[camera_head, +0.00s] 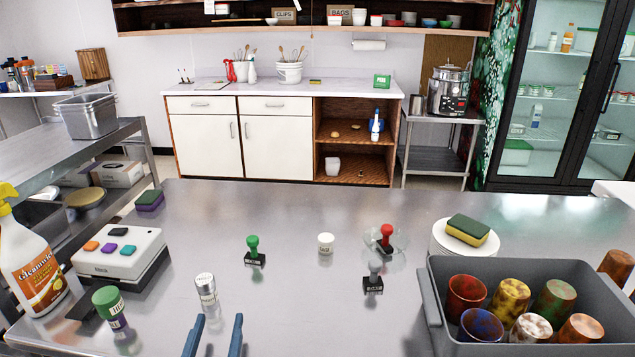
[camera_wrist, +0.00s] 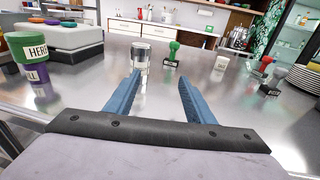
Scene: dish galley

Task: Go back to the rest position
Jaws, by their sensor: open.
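My gripper (camera_head: 213,335) is at the bottom of the head view, over the near edge of the steel table (camera_head: 290,300). Its two blue fingers are apart with nothing between them, as the wrist view (camera_wrist: 160,95) also shows. A clear and silver shaker-like jar (camera_head: 206,287) stands just beyond the fingertips, apart from them. It also shows in the wrist view (camera_wrist: 140,57). A green-handled stamp (camera_head: 254,252) stands farther back. A red-handled stamp (camera_head: 386,238) stands on a clear dish, and a grey-handled stamp (camera_head: 374,277) stands in front of it.
A grey bin (camera_head: 428,300) of several mottled cups is at right, before white plates (camera_head: 440,240) bearing a sponge (camera_head: 467,230). A small white jar (camera_head: 326,243) stands mid-table.

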